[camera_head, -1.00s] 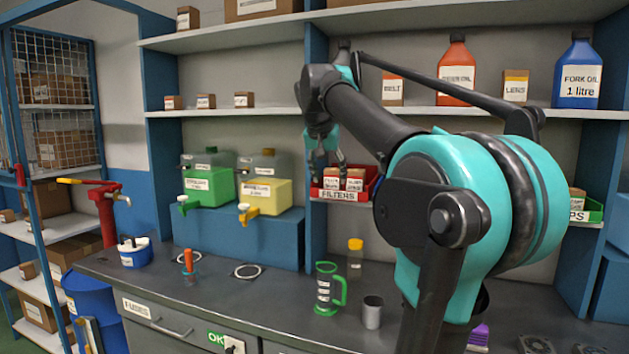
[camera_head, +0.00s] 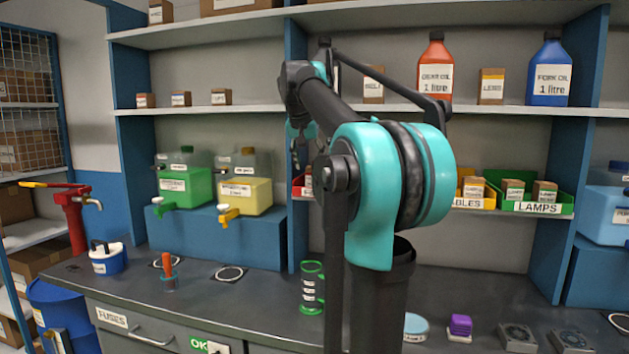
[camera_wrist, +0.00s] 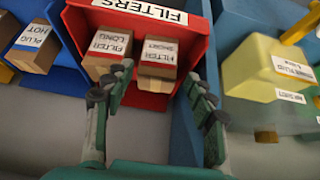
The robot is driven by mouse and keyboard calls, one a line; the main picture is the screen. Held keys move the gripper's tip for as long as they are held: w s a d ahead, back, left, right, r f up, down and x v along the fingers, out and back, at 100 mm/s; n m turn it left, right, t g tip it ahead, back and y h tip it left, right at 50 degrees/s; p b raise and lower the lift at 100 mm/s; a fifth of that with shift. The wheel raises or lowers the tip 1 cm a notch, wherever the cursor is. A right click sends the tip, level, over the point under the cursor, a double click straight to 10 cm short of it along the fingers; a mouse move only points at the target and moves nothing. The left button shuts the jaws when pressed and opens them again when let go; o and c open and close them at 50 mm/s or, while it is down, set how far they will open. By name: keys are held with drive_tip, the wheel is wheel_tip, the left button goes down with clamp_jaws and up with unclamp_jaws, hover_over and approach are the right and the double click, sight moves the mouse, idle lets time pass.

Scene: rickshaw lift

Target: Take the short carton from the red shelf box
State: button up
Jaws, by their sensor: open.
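The red shelf box (camera_wrist: 150,100), labelled FILTERS, shows in the wrist view with two brown cartons side by side. The short carton (camera_wrist: 158,63), labelled FILTER SHORT, is on the right of the pair. The long carton (camera_wrist: 107,52), labelled FILTER LONG, is on the left. My gripper (camera_wrist: 158,76) is open, with one fingertip on each side of the short carton in the picture; I cannot tell whether they touch it. The left finger overlaps the long carton's edge. In the head view my arm hides most of the red box (camera_head: 298,187).
In the wrist view a blue box (camera_wrist: 30,75) with a PLUG HOT carton (camera_wrist: 35,43) lies left, and a blue shelf upright (camera_wrist: 187,135) lies right. The head view shows a yellow container (camera_head: 245,195) and a green LAMPS box (camera_head: 565,206).

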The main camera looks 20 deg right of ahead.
sight(314, 167)
drive_tip(key=w+d, duration=0.2)
drive_tip(key=w, duration=0.1)
drive_tip(key=shift+w+d+f, duration=0.2)
drive_tip(key=shift+w+f, duration=0.05)
drive_tip(key=shift+f, duration=0.25)
clamp_jaws()
